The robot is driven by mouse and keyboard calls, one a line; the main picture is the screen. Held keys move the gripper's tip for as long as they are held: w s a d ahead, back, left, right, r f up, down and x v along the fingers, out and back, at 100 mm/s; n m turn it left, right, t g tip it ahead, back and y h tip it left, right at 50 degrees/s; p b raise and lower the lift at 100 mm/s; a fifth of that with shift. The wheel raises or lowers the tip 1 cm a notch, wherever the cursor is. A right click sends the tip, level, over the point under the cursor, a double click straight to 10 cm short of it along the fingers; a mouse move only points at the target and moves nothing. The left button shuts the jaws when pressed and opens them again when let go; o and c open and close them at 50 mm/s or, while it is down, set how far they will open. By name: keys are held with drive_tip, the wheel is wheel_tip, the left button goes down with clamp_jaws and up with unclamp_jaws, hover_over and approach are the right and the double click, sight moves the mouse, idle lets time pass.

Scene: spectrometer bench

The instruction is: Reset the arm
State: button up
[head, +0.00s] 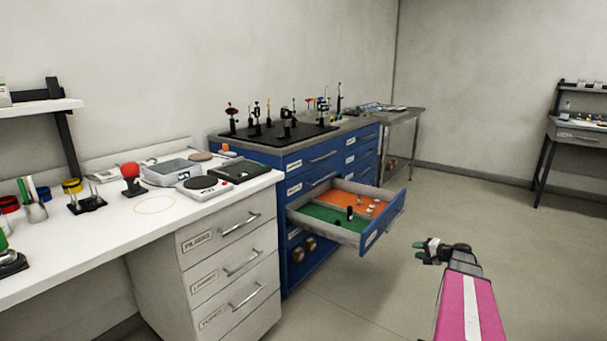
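My gripper (430,247) is at the lower right, at the end of my pink and white arm. It is held in free air to the right of the open drawer (391,220) of the blue cabinet. Its dark fingers with greenish tips point left. They are small in the picture, and I cannot tell whether they are open or shut. I see nothing clearly held in them.
The open drawer has orange and green sections with small parts. The blue cabinet (262,154) bears a black board with optical posts. A white bench (130,228) stands at left, a grey table (412,114) behind. Floor (500,190) at right is clear.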

drive_tip(key=s+a+f+n+g+h, duration=0.1)
drive_tip(key=s+a+f+n+g, duration=0.3)
drive_tip(key=a, duration=0.6)
drive_tip(key=s+a+r+n+g+h, duration=0.1)
drive_tip(key=s+a+g, duration=0.3)
drive_tip(key=a, duration=0.6)
drive_tip(key=s+a+n+g+h, duration=0.1)
drive_tip(key=s+a+n+h, duration=0.1)
drive_tip(key=s, duration=0.5)
drive_tip(key=s+a+n+g+h, duration=0.1)
drive_tip(key=s+a+h, duration=0.4)
drive_tip(key=s+a, duration=0.1)
drive_tip(key=shift+s+a+n, duration=0.25)
drive_tip(key=shift+s+n, duration=0.1)
drive_tip(key=shift+n, duration=0.05)
drive_tip(key=shift+w+f, duration=0.1)
